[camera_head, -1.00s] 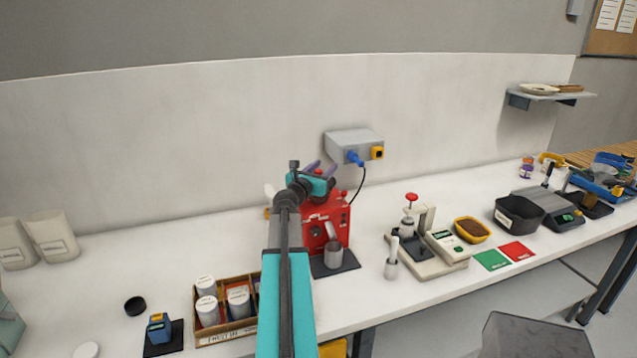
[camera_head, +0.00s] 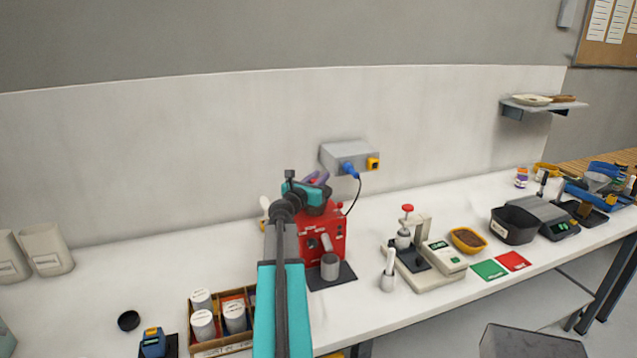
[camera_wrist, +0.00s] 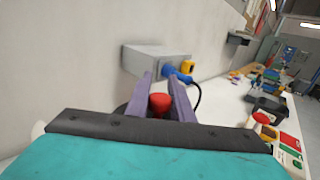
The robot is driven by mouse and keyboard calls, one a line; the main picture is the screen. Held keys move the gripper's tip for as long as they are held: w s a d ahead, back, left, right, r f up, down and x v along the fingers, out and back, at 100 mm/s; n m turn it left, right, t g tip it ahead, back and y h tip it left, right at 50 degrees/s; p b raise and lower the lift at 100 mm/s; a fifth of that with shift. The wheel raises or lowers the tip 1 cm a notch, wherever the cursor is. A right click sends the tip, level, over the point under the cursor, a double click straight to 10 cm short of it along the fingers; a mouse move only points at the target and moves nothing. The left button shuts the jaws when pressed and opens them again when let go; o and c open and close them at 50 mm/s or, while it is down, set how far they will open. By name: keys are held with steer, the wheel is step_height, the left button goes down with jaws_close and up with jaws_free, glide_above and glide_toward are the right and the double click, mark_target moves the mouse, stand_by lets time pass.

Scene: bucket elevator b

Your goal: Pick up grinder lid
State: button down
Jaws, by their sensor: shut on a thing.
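The red grinder (camera_head: 325,236) stands on the bench against the back wall, with a grey cup (camera_head: 329,266) on the dark mat at its front. My gripper (camera_head: 318,180) is at the top of the grinder, partly hidden by my own arm. In the wrist view, the two purple fingers of my gripper (camera_wrist: 165,98) are shut on a red knob (camera_wrist: 159,104), which appears to be the grinder lid's handle. The dark rim below it is mostly hidden by the wrist. I cannot tell whether the lid is seated on the grinder or raised.
A grey socket box (camera_head: 350,156) with a blue plug is on the wall just behind. A wooden box (camera_head: 222,348) of white containers stands left of the grinder. A press (camera_head: 425,255) and a yellow bowl (camera_head: 468,240) stand to the right.

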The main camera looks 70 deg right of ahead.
step_height(320, 180, up, 9)
steer(key=shift+r+b, duration=0.15)
steer(key=shift+b, duration=0.3)
